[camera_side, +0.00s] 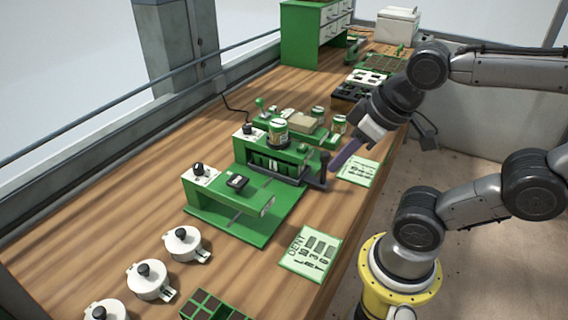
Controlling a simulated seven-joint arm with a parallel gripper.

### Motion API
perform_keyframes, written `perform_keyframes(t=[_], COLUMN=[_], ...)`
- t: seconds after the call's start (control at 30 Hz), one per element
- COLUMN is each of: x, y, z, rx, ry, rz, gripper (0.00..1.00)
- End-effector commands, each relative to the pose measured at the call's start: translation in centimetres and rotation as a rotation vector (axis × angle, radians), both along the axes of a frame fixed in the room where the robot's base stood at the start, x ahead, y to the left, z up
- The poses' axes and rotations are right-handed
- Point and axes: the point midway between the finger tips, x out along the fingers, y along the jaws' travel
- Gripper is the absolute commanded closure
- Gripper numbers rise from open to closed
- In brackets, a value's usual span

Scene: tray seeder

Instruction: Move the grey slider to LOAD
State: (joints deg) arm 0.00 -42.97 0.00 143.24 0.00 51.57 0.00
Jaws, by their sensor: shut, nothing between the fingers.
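The green tray seeder (265,165) stands on the wooden bench in the middle of the view. A dark grey lever-like handle (318,172) sticks up at its right end. A small dark block (237,183) sits on top of the front green housing (225,195). I cannot tell for sure which of these is the grey slider, and no LOAD marking is readable. My gripper (338,165) comes down from the upper right. Its purple-grey fingers are shut and empty, tips just right of the dark handle. Whether they touch it cannot be told.
Printed cards (312,250) lie along the bench's right edge. Several white lidded pots (184,243) stand at the front left. A green seed tray (212,307) is at the bottom. Jars and a beige block (303,122) stand behind the seeder. A green drawer cabinet (315,35) is at the back.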

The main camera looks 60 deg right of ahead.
Motion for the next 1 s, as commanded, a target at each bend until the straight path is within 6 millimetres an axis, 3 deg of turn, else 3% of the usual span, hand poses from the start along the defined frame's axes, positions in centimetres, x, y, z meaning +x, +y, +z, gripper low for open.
perform_keyframes(t=[0.03, 0.17, 0.37, 0.53, 0.67, 0.9, 1.0], x=[0.0, -0.3, 0.7, 3.5, 6.0, 8.5, 8.4], y=[0.0, 0.0, -0.7, -3.5, -7.0, -13.4, -14.7], z=[0.0, -0.1, 2.7, 4.9, 5.7, 4.5, 3.6], rx=[0.000, 0.008, 0.046, 0.084, 0.119, 0.175, 0.189], ry=[0.000, 0.015, 0.092, 0.218, 0.318, 0.436, 0.464], rz=[0.000, -0.016, -0.132, -0.335, -0.504, -0.716, -0.756], gripper=[1.00, 0.77, 0.41, 0.39, 0.39, 0.39, 0.39])
